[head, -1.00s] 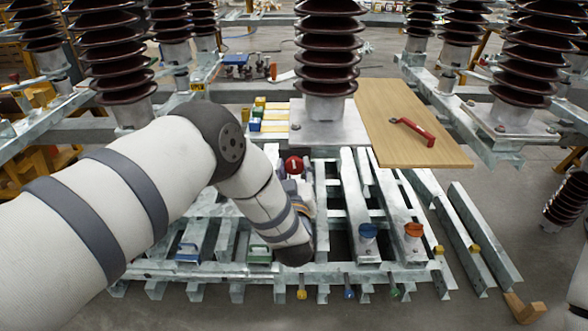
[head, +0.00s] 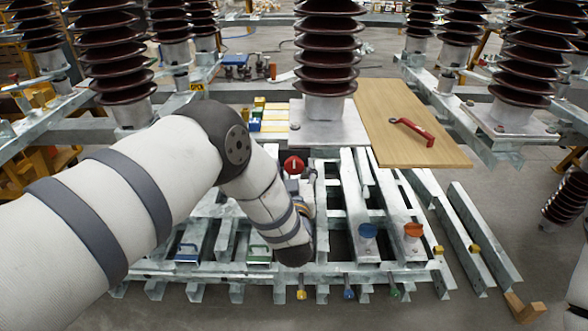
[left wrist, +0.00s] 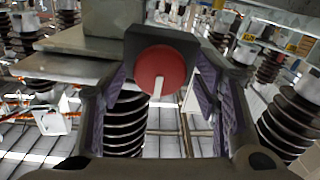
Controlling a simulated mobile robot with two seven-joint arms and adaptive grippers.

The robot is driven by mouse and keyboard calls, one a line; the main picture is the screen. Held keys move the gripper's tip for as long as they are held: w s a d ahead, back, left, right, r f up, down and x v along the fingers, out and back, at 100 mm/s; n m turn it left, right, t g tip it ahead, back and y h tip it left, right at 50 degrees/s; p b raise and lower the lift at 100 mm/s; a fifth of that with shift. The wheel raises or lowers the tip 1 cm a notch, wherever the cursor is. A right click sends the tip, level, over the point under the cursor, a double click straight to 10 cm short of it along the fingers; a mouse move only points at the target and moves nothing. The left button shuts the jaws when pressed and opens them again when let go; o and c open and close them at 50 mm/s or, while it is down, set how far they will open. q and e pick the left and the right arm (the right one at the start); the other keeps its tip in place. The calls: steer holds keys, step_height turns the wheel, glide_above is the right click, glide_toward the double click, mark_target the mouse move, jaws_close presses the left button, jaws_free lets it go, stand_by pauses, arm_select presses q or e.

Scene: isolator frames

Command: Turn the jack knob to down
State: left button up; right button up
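A round red knob with a white pointer line, which looks like the jack knob (head: 293,165), stands on the frame just beyond my left forearm. In the left wrist view the knob (left wrist: 160,70) is in front of a dark block, and its white line runs from the centre towards the bottom of the picture. My left gripper (left wrist: 163,88) is open, with one purple-padded finger on each side of the knob; contact is not clear. In the head view my forearm largely hides this gripper (head: 303,200). My right gripper is not in view.
A blue knob (head: 367,231) and an orange knob (head: 413,230) stand on beams to the right. A wooden board (head: 440,145) with a red handle (head: 412,130) lies behind them. Tall ribbed insulators (head: 327,50) rise at the back. Green and blue handles sit at the front left.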

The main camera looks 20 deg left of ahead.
arm_select(q)
steer(key=v, duration=1.2)
steer(key=s+a+f+m+g+h, duration=0.35)
steer(key=s+f+g, duration=0.35)
steer(key=s+f, duration=0.5)
steer(key=s+a+f+g, duration=0.2)
steer(key=s+g, duration=0.4)
steer(key=s, duration=0.7)
steer(key=s+a+f+m+g+h, duration=0.1)
steer(key=s+a+f+g, duration=0.2)
steer(key=s, duration=1)
steer(key=f+g, duration=0.1)
steer(key=g, duration=0.1)
steer(key=shift+a+g, duration=0.15)
steer(key=shift+g, duration=0.25)
steer(key=shift+h, duration=0.25)
